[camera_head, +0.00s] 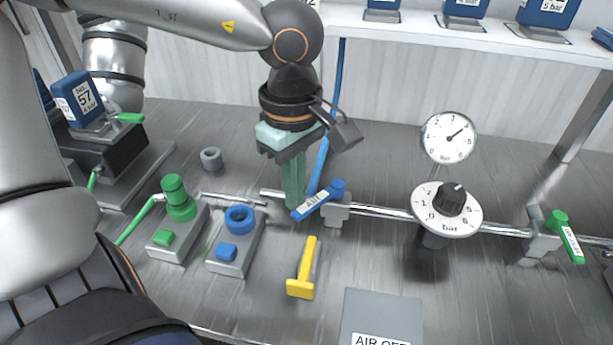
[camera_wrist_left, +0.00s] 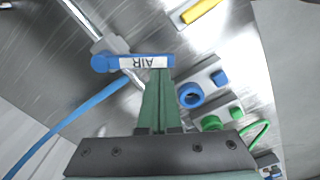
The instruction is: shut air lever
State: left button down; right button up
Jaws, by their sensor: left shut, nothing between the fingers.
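The blue air lever (camera_head: 317,201), labelled AIR, sits on a grey valve body (camera_head: 336,212) on the pipe. It slants down-left from its pivot, at an angle to the pipe. My left gripper (camera_head: 294,204) points down with its green fingers shut and empty, right beside the lever's free end. In the left wrist view the lever (camera_wrist_left: 146,62) lies across just beyond the shut fingertips (camera_wrist_left: 160,72). The fingertips look touching or very close; I cannot tell which. My right gripper is not in view.
A pressure gauge (camera_head: 447,137) and a dial (camera_head: 447,209) stand to the right. A green-handled valve (camera_head: 571,243) is farther right. A yellow T-shaped piece (camera_head: 303,270) and a grey AIR OFF block (camera_head: 381,313) lie in front. Blue (camera_head: 234,245) and green (camera_head: 178,230) fittings stand left.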

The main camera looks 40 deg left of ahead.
aim_at(315, 205)
pick_arm(q)
jog(key=shift+s+d+b, duration=0.25)
jog(key=shift+d+b, duration=0.05)
jog(key=shift+d, duration=0.8)
jog(key=shift+w+d+b, duration=0.15)
jog(key=shift+d+b, duration=0.2)
jog(key=shift+d, duration=0.45)
notch_tip(315, 205, up, 7)
jog(key=a+p, duration=0.1)
jog(key=p, duration=0.4)
jog(key=shift+s, duration=0.3)
